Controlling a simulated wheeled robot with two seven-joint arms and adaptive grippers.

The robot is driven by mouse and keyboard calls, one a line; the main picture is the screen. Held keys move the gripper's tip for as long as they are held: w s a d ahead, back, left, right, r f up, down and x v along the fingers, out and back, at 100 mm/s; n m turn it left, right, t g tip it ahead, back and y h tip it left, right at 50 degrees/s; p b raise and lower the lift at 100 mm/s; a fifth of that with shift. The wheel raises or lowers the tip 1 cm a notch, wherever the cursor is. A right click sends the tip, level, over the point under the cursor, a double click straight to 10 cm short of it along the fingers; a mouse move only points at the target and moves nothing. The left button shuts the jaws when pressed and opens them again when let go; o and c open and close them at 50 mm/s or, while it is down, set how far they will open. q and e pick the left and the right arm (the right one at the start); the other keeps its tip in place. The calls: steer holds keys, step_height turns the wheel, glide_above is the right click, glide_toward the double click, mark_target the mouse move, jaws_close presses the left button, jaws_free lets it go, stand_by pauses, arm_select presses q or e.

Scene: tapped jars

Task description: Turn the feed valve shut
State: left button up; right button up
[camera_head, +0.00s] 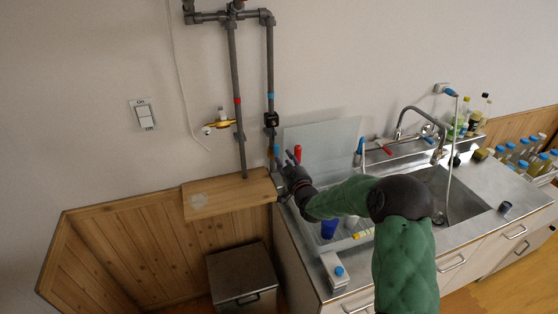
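Grey pipes run down the wall at the upper left. A valve with a yellow lever (219,124) sits beside the left pipe, its lever lying roughly level. A black fitting (271,119) is on the right pipe. I cannot tell which of these is the feed valve. My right gripper (290,161) is at the lower end of the right pipe, by the sink's left edge, close to a small red upright part (297,153). Its dark fingers are small and partly overlap the things there, so their opening and any hold are unclear. My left gripper is out of view.
A wooden ledge (229,195) lies below the pipes, with a metal bin (242,275) under it. A steel sink counter (478,236) with a tap (417,110) fills the right side. Bottles (475,120) stand at its back.

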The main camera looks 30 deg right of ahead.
mark_target(276, 146)
steer(key=shift+p+x, duration=1)
steer(key=shift+x, duration=2.5)
steer(key=shift+w+d+r, duration=0.1)
steer(key=shift+w+d, duration=0.05)
steer(key=shift+w, duration=0.55)
steer(key=shift+w+f, duration=0.25)
steer(key=shift+w, duration=0.05)
steer(key=shift+s, duration=0.1)
steer(key=shift+f+b, duration=0.1)
steer(key=shift+b, duration=0.25)
